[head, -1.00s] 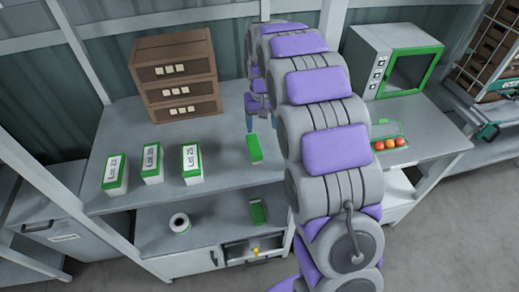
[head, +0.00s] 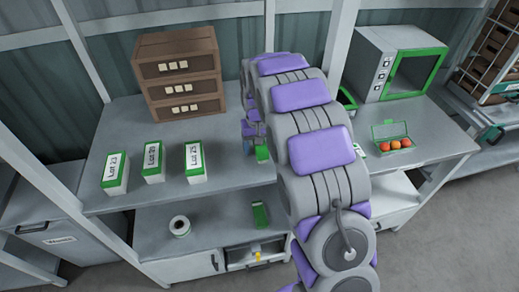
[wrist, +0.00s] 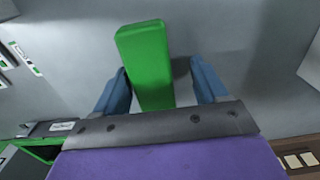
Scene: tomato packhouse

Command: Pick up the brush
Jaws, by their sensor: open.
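A long green block-shaped thing (wrist: 146,52), which I take to be the brush, lies on the grey bench; no bristles show. In the head view only part of it (head: 262,154) shows beside my arm. My gripper (wrist: 158,72) is open, with one blue finger on each side of the green thing. A gap shows at the right finger; the left finger is very close to it, and I cannot tell if they touch. In the head view my gripper (head: 249,144) is partly hidden by my arm.
Several white-and-green lot boxes (head: 153,162) stand left on the bench, with stacked brown drawers (head: 180,75) behind. A microwave-like machine (head: 398,62) and a green tray of tomatoes (head: 391,136) are at right. A white roll (head: 180,226) and another green thing (head: 260,215) lie on the lower shelf.

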